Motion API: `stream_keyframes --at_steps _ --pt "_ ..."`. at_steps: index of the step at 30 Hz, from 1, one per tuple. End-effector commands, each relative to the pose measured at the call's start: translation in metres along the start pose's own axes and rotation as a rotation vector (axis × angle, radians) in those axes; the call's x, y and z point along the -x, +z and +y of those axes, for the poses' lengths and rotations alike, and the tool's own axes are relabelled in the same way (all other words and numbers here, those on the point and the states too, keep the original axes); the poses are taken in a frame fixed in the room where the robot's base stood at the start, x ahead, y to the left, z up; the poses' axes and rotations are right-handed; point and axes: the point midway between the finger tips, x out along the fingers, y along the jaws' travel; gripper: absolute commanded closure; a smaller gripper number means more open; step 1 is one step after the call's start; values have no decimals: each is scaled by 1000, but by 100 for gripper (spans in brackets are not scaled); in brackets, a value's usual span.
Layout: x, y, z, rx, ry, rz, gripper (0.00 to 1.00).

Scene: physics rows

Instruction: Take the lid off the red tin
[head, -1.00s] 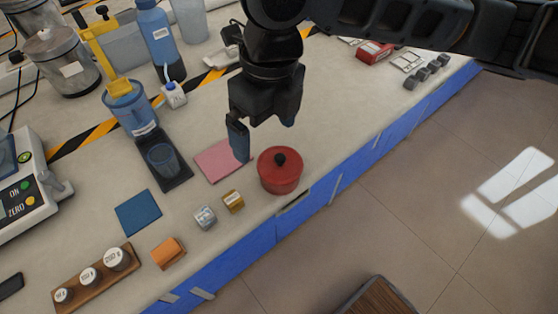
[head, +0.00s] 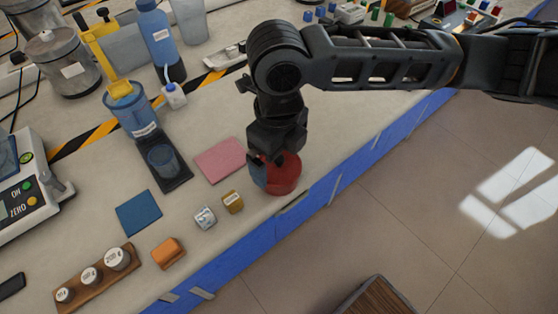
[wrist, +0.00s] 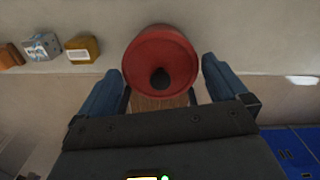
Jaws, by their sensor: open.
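The red tin (head: 288,182) stands on the bench near its front edge, partly hidden behind my gripper in the head view. In the wrist view the red tin's lid (wrist: 160,52) with its round black knob (wrist: 160,78) shows between and just beyond my fingers. My gripper (head: 272,172) is right over the tin, pointing down. In the wrist view my gripper (wrist: 160,85) is open, with one blue finger on each side of the lid and nothing held. Whether a finger touches the tin cannot be told.
A yellow block (head: 232,201), a grey block (head: 205,217) and an orange block (head: 168,252) stand left of the tin. A pink pad (head: 219,160) lies behind it. The blue bench edge (head: 262,240) is close in front.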

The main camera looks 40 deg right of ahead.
Motion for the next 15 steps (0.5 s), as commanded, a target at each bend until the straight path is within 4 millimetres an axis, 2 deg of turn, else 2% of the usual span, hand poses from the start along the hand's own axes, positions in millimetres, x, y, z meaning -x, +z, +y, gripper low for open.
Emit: stream_keyframes --at_steps 3,12,15 --pt "0 0 0 0 0 0 1" --pt "0 0 0 -1 0 -1 30" --pt "1 0 0 -1 0 -1 35"
